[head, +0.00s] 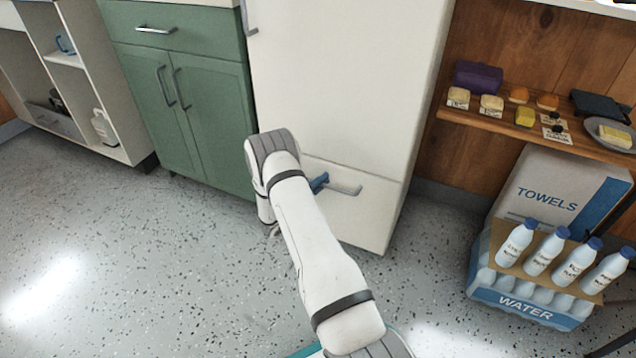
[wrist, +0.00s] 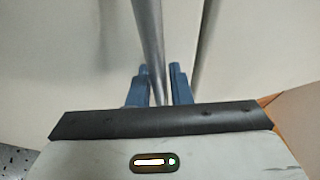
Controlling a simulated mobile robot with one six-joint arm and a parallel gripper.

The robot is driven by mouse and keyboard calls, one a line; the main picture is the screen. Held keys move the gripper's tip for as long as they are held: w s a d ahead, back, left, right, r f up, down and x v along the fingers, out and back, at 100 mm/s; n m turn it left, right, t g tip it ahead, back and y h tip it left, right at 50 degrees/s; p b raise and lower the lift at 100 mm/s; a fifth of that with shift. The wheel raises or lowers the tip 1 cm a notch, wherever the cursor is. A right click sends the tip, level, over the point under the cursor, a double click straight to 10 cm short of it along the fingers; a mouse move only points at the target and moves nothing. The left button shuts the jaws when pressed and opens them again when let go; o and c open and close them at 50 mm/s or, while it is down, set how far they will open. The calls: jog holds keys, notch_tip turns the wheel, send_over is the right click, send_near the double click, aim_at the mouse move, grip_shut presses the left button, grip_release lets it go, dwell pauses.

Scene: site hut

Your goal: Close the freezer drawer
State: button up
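The freezer drawer (head: 351,222) is the low white front of the fridge in the head view. It looks flush or nearly flush with the door above; I cannot tell whether a small gap remains. Its grey bar handle (head: 345,190) runs across the upper part of the front. My gripper (head: 318,183) is at the left part of this handle, partly hidden by my arm. In the wrist view, the blue fingers of my gripper (wrist: 160,84) lie close on both sides of the handle (wrist: 148,38), which fills the narrow gap between them.
A green cabinet (head: 200,120) stands left of the fridge (head: 345,80). To the right are a wooden shelf (head: 470,117) with food, a towels box (head: 560,190) and a water bottle pack (head: 530,300). The speckled floor (head: 120,240) is clear at left.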

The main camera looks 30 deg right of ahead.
jog(key=shift+o, duration=0.8)
jog(key=shift+f, duration=0.15)
jog(key=shift+a, duration=0.1)
jog(key=p+v, duration=0.2)
jog(key=v, duration=0.5)
jog(key=shift+s+a+p, duration=0.25)
jog(key=shift+a+p, duration=0.1)
